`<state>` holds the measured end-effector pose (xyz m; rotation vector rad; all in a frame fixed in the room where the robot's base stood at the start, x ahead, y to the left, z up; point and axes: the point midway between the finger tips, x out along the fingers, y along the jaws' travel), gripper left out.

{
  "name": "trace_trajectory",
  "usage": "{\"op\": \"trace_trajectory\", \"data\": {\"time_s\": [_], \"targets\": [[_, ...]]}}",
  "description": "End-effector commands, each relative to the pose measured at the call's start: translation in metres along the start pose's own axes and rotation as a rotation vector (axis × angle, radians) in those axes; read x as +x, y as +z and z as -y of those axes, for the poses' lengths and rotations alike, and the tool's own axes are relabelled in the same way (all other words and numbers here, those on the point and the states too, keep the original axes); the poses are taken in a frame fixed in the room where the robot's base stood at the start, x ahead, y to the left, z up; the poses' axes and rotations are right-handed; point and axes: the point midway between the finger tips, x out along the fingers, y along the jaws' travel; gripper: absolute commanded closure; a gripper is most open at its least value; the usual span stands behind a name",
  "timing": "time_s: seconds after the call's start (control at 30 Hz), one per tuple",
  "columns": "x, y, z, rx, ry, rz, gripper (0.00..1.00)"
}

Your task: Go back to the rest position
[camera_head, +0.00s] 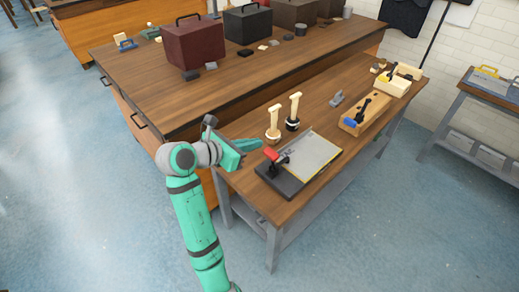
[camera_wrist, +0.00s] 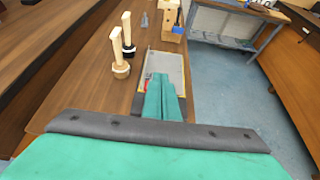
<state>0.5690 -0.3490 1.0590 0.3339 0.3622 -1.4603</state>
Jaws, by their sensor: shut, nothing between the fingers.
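My gripper (camera_head: 249,146) is at the near left end of the narrow workbench (camera_head: 238,180), above its edge. It also shows in the wrist view (camera_wrist: 163,95), with its two green fingers together and nothing between them. Ahead of it lies a grey metal plate on a dark base (camera_head: 315,154), with a red-handled black clamp (camera_head: 278,157) at its left. The plate shows in the wrist view (camera_wrist: 168,65), partly hidden behind the fingers. Two upright wooden-handled tools, one with a light base (camera_head: 273,124) and one with a dark base (camera_head: 294,112), stand beside the plate.
A wooden block with a blue-handled clamp (camera_head: 365,115) and another pale block (camera_head: 392,84) sit farther along the bench. A larger table (camera_head: 230,88) with a maroon box (camera_head: 194,42) and a black box (camera_head: 247,23) stands behind. The blue floor (camera_head: 370,230) at front right is clear.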

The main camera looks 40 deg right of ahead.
Motion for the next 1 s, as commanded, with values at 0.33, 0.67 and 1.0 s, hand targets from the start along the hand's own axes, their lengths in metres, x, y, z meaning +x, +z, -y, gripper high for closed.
{"op": "trace_trajectory", "data": {"time_s": [0.33, 0.67, 1.0], "targets": [[-0.008, 0.007, 0.001, 0.000, -0.002, -0.002, 1.00], [0.004, -0.053, -0.007, 0.092, 0.135, 0.036, 1.00], [-0.002, -0.169, -0.007, 0.335, 0.435, -0.038, 1.00]]}}
